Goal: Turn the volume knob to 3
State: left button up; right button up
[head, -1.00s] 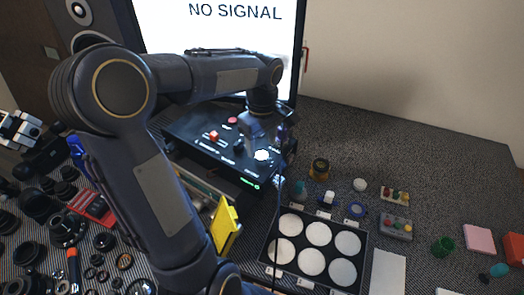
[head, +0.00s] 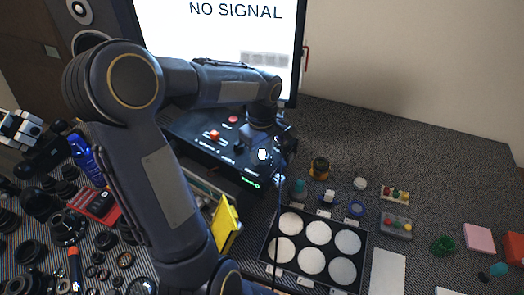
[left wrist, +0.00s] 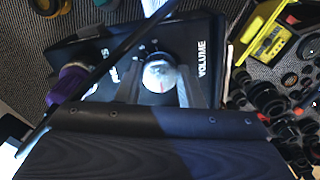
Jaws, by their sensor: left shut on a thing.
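The dark control box (head: 180,128) stands below the screen, with a red button, an orange-red knob and a green light on its top. The pale volume knob (head: 263,154) is near its right end, under my left gripper (head: 259,143). In the left wrist view the same knob (left wrist: 160,74) sits between my left gripper's fingers (left wrist: 162,86), beside the printed word VOLUME (left wrist: 202,58). The fingers are shut on it. Its pointer and scale numbers cannot be read. My right gripper is not in view.
The screen (head: 225,38) behind the box reads NO SIGNAL and has a small grey overlay at lower right. A purple-topped part (left wrist: 70,84) is left of the knob in the wrist view. A yellow piece (head: 226,222) and a tray of pale discs (head: 266,248) stand in front.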

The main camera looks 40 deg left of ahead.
pick_arm(q)
jog(key=shift+m, duration=0.4)
jog(key=m, duration=1.2)
jog(key=shift+m, duration=2.4)
jog(key=o, duration=1)
